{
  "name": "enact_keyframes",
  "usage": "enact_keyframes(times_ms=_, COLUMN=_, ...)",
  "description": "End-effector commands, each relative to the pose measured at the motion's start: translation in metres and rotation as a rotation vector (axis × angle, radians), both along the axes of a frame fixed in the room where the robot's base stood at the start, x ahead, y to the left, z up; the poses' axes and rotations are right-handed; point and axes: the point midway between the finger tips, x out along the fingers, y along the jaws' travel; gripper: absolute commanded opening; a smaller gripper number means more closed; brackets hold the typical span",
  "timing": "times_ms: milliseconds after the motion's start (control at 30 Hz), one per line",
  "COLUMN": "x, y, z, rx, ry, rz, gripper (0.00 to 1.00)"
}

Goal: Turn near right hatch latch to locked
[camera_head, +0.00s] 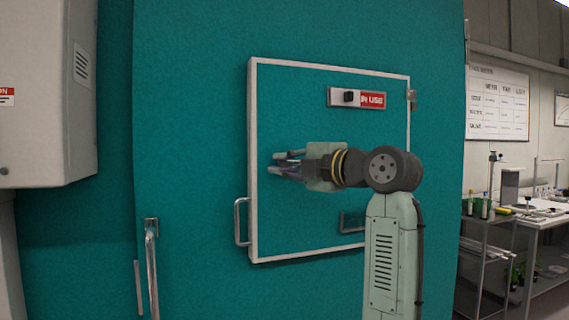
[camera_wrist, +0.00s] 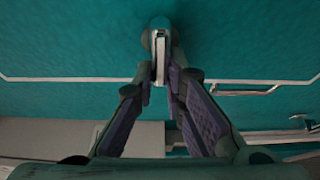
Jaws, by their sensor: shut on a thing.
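The hatch (camera_head: 330,100) is a teal panel in a pale frame, closed on the teal chamber wall. The latch (camera_wrist: 160,48) is a slim, pale metal lever on a round, dark teal mount in the wrist view. My gripper (camera_head: 275,164) is at the left part of the hatch in the head view, pointing left. In the wrist view, the fingertips of my gripper (camera_wrist: 160,78) are shut on the near end of the lever. The lever runs roughly up and down there. In the head view the fingers mostly hide the latch.
A bar handle (camera_head: 238,222) is on the hatch's lower left and also shows in the wrist view (camera_wrist: 247,91). An "IN USE" slider sign (camera_head: 372,99) is above my arm. A vertical handle (camera_head: 152,275) is at lower left. A grey cabinet (camera_head: 50,90) juts out at upper left.

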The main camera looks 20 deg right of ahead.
Motion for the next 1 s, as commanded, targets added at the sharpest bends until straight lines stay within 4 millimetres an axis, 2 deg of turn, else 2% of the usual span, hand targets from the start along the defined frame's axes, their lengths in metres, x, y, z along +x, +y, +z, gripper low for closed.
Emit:
enact_keyframes(times_ms=367, x=0.0002, y=0.0001, z=-0.0006, rx=-0.004, ry=0.001, rz=0.0, gripper=0.0)
enact_keyframes(times_ms=400, x=0.0002, y=0.0001, z=-0.0007, rx=-0.004, ry=0.001, rz=0.0, gripper=0.14)
enact_keyframes(times_ms=667, x=0.0002, y=0.0001, z=-0.0005, rx=-0.003, ry=0.001, rz=0.0, gripper=0.31)
enact_keyframes(times_ms=1000, x=-0.002, y=-0.0011, z=-0.0003, rx=-0.003, ry=0.001, rz=-0.001, gripper=0.32)
